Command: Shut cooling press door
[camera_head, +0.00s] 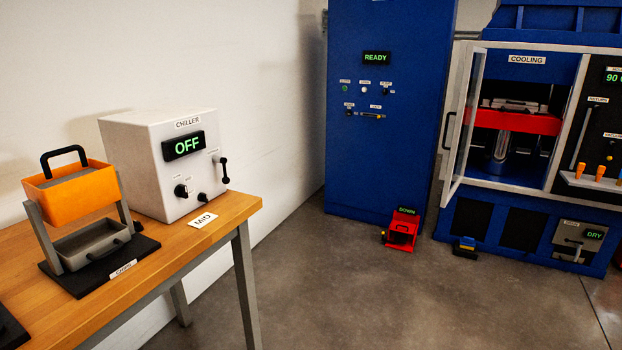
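The cooling press (600,200) stands at the right, a blue and white machine labelled COOLING. Its door (466,125) is a light-framed clear panel, swung open on the left side of the press opening. A dark handle (445,132) shows on the door's left side. Inside the opening are a red plate (515,121) and a metal column (500,147). Neither of my grippers shows in the head view.
A wooden table (228,207) at left carries a white chiller (150,160) reading OFF and an orange container on a stand (75,188). A blue cabinet (385,160) reads READY. A red pedal (402,230) reading DOWN sits on the floor.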

